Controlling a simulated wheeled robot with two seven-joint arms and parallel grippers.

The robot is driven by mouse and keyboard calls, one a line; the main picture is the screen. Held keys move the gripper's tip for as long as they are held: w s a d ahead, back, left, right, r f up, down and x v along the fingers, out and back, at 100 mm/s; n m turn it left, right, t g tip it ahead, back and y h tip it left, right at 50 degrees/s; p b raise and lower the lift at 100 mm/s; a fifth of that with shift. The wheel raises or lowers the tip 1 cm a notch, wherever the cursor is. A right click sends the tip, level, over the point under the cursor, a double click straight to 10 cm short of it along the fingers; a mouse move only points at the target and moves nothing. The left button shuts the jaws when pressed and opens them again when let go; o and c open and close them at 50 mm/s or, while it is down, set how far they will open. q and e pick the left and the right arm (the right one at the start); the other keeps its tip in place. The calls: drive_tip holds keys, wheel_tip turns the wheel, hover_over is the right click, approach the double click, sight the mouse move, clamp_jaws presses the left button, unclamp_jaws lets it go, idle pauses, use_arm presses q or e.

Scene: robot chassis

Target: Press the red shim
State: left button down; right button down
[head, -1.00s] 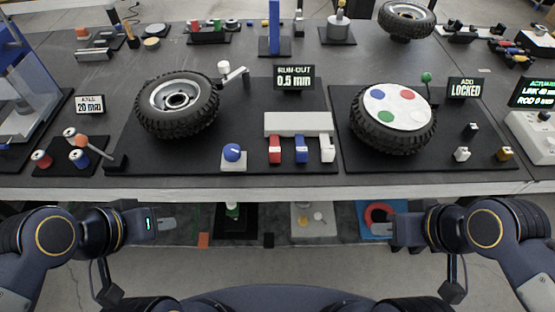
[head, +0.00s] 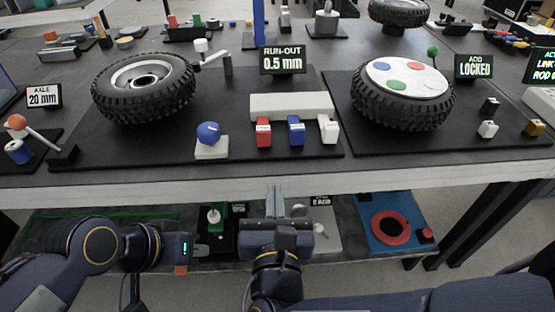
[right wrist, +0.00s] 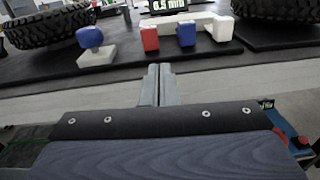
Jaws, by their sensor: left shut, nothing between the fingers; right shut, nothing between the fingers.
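The red shim (head: 263,133) is a small red block at the left of a row of red, blue and white blocks, in front of a white bar (head: 291,106). It also shows in the right wrist view (right wrist: 150,38). My right gripper (head: 274,190) is shut and empty, just in front of the table's front edge and below the shim, apart from it. Its fingers (right wrist: 157,72) point toward the table in the right wrist view. My left gripper (head: 202,250) is shut and empty, lower left, in front of the lower shelf.
The blue shim (head: 296,131) and white shim (head: 328,129) stand right of the red one. A blue knob (head: 208,134) on a white base stands to its left. A tire (head: 145,90) and a disc-topped tire (head: 403,94) flank them. A sign (head: 283,60) reads "RUN-OUT 0.5 mm".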

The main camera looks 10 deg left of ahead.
sight(264, 136)
drive_tip(key=shift+s+a+f+n+y, duration=0.1)
drive_tip(key=shift+s+a+n+y, duration=0.3)
drive_tip(key=shift+a+n+y, duration=0.15)
drive_tip(key=b+x, duration=0.1)
drive_tip(key=x, duration=1.3)
drive_tip(key=shift+w+f+b, duration=0.1)
drive_tip(key=shift+b, duration=0.25)
